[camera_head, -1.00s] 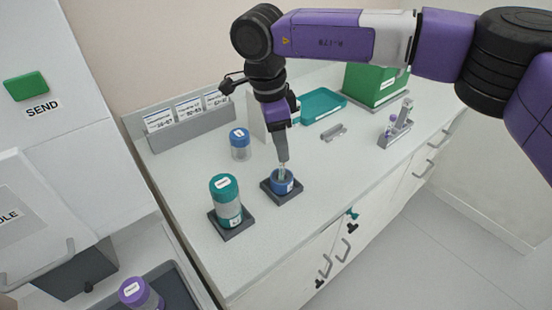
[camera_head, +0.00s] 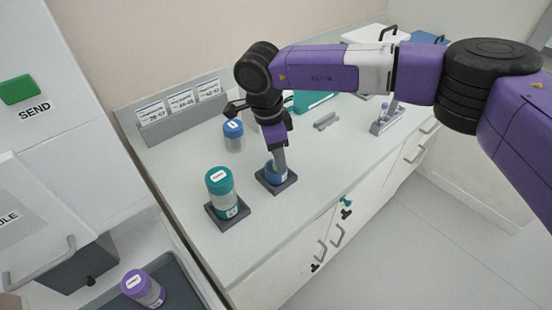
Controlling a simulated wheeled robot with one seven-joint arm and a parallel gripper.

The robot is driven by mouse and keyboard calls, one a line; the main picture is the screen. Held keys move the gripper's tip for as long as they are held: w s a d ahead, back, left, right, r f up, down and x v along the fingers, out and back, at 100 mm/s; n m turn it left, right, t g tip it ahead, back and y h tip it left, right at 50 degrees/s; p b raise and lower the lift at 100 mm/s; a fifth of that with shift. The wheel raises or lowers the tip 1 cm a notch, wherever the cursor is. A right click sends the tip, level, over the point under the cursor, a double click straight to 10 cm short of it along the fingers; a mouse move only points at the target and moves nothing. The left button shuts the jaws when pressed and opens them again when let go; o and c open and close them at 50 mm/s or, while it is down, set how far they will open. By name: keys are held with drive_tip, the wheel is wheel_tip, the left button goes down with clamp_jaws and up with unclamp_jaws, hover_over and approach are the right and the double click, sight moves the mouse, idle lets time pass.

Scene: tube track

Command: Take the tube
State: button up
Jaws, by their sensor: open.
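My gripper (camera_head: 279,160) points down at a short blue cup (camera_head: 277,176) on a dark square pad on the counter. Its fingertips are at the cup's mouth, with the jaws apart. A thin pale tube seems to stand in the cup between the fingers, but they largely hide it. I cannot tell whether the fingers touch it. Other small tubes with purple caps (camera_head: 384,108) stand in a grey rack (camera_head: 380,127) farther right on the counter.
A teal-capped canister (camera_head: 221,192) stands on a pad left of the cup. A blue-capped canister (camera_head: 233,135) stands behind. A grey label stand (camera_head: 185,115) lines the wall. The counter's front edge is close.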

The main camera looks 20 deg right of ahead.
clamp_jaws()
drive_tip(key=shift+r, duration=0.15)
wheel_tip(320, 180, up, 20)
drive_tip(key=b, duration=0.2)
drive_tip(key=shift+b, duration=0.4)
